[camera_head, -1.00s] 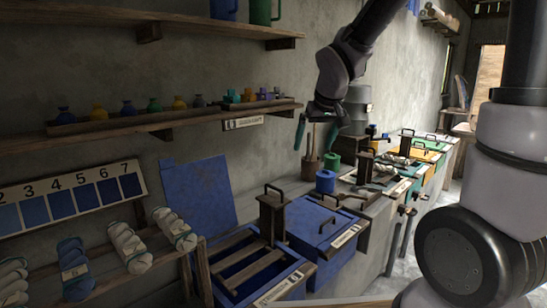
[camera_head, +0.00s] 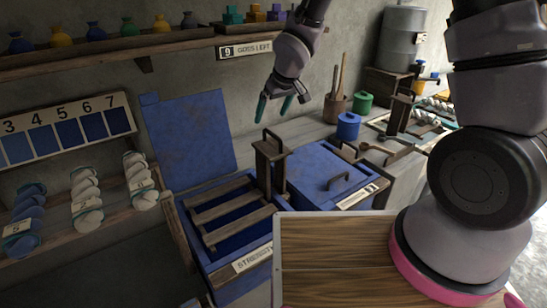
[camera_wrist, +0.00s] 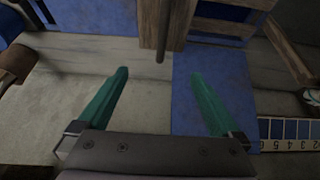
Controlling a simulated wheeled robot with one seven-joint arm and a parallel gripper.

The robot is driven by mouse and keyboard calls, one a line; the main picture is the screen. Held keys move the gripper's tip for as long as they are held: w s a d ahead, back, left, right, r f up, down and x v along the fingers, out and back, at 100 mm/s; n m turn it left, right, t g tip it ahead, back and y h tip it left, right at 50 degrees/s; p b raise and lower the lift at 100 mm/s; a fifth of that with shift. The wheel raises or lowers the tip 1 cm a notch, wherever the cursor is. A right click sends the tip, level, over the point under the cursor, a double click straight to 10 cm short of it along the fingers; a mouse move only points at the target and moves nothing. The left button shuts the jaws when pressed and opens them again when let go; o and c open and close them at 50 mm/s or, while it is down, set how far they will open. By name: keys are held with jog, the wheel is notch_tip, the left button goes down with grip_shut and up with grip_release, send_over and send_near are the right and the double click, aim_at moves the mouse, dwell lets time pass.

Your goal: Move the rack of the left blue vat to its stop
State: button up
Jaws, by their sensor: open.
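The left blue vat (camera_head: 245,262) stands open, with a label on its front edge. Its wooden rack (camera_head: 228,207) lies across the opening as several slats, with an upright wooden post (camera_head: 270,168) at the right end. A dark handle (camera_head: 272,136) tops the post. My gripper (camera_head: 274,106) is open and empty, its teal fingers pointing down, above and slightly behind the handle in the head view. In the wrist view, the post (camera_wrist: 178,22) and handle (camera_wrist: 163,30) are at the top, beyond the fingertips; my gripper (camera_wrist: 165,82) is apart from them.
A lidded blue vat (camera_head: 330,172) stands directly right of the open one. A blue panel (camera_head: 190,140) leans on the wall behind. Blue (camera_head: 348,126) and green (camera_head: 363,102) pots and a tool crock (camera_head: 334,108) stand further right. A shelf with bottles (camera_head: 100,55) runs above left.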

aim_at(273, 133)
jog(key=shift+f, duration=3.8)
grip_shut()
jog(key=shift+s+f, duration=0.1)
jog(key=shift+f, duration=9.05)
grip_release()
notch_tip(273, 133, up, 7)
